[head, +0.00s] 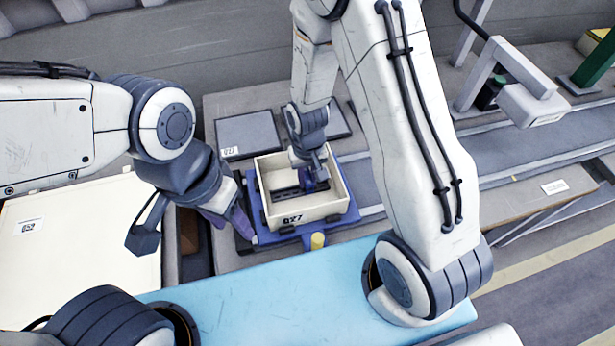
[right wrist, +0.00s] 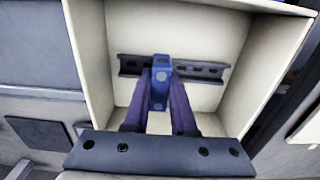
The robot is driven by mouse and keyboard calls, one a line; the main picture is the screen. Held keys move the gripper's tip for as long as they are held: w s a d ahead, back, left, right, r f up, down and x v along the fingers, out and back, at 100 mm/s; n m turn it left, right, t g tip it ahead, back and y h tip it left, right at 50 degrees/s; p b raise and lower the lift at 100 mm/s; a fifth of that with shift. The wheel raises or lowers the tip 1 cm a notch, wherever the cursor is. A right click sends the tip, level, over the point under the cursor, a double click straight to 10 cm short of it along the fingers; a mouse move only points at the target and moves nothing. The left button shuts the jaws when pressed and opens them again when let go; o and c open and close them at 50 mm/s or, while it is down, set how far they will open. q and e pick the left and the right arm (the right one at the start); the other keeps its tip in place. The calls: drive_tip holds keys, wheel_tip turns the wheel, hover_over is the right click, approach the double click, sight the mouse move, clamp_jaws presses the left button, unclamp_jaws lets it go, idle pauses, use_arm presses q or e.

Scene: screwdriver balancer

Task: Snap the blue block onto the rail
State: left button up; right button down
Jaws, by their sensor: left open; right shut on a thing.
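The dark slotted rail (head: 285,193) lies across the floor of a cream bin marked Q27 (head: 347,207); it also shows in the right wrist view (right wrist: 205,70). My right gripper (head: 312,183) reaches down into the bin and is shut on the blue block (right wrist: 161,72). In the right wrist view its purple fingers (right wrist: 160,98) hold the block from both sides. The block overlaps the middle of the rail; I cannot tell whether it is seated on it. My left gripper (head: 243,226) is open beside the bin's left wall, its fingers pointing down.
The bin stands in a blue tray (head: 345,222) with a yellow knob (head: 317,240) at its front. Dark flat panels (head: 247,135) lie behind it. A cream panel (head: 80,240) is at the left. A conveyor (head: 525,150) runs to the right.

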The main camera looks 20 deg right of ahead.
drive_tip(key=shift+s+f+b, duration=0.1)
drive_tip(key=shift+f+b, duration=0.45)
drive_tip(key=shift+f, duration=0.25)
idle(1.4)
drive_tip(key=shift+s+f+b, duration=0.3)
drive_tip(key=shift+f+b, duration=0.35)
drive_tip(key=shift+f, duration=0.15)
idle(1.8)
idle(0.6)
drive_tip(key=c, duration=0.7)
unclamp_jaws()
drive_tip(key=shift+o, duration=0.2)
drive_tip(key=shift+w+a+r, duration=0.1)
drive_tip(key=shift+w+r, duration=0.05)
drive_tip(key=shift+r, duration=0.3)
wheel_tip(320, 180, up, 11)
drive_tip(key=shift+r, duration=0.15)
drive_tip(key=shift+r+p, duration=0.15)
drive_tip(key=shift+p, duration=0.15)
